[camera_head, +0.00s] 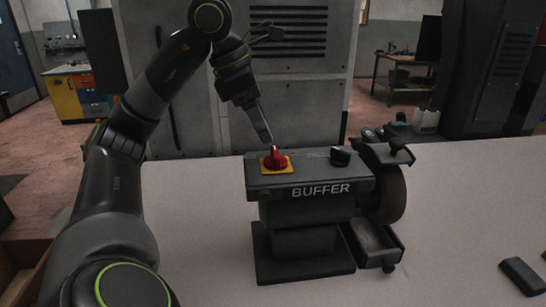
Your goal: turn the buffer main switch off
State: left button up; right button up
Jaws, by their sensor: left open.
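The buffer (315,197), a dark grey machine with "BUFFER" lettered on its front, stands upright on the pale bench. Its main switch (276,161) is a red rotary knob on a yellow plate (265,170) at the left of the top face. A black knob (341,155) sits to the right on the same face. My left gripper (268,139) is open and points down just above the red switch; the small gap, or contact, between fingertips and knob cannot be told. My right gripper is not in view.
A dark wheel (387,192) is at the buffer's right end, with a small tray (372,242) below it. A black block (522,276) lies at the bench's right front. The bench (450,210) is clear between them. A grey cabinet (320,90) stands behind.

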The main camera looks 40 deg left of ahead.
aim_at(275, 152)
pick_arm(q)
jog(key=x, duration=0.6)
jog(key=shift+w+d+f+p, duration=0.1)
jog(key=shift+f+p, duration=0.05)
jog(key=shift+p, duration=0.2)
jog(key=c, duration=1)
